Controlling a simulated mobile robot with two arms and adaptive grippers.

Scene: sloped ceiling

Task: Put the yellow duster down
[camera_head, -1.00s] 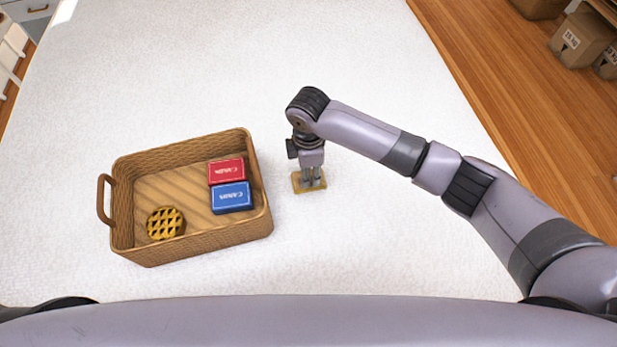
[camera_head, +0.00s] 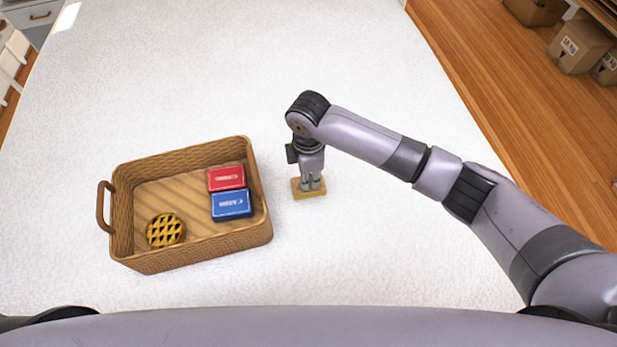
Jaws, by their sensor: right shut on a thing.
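The yellow duster (camera_head: 301,194) is a small flat yellow block on or just above the white table (camera_head: 400,260), right of the basket. My right gripper (camera_head: 310,185) points straight down over it and is shut on it. The fingertips hide part of its top. Whether the duster touches the table is hard to tell. My left gripper is not in view.
A wicker basket (camera_head: 196,259) stands left of the duster, holding a red card box (camera_head: 226,178), a blue card box (camera_head: 231,204) and a round yellow lattice piece (camera_head: 165,230). The table behind and in front of the duster is clear. Cardboard boxes (camera_head: 578,45) stand beyond the table at the upper right.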

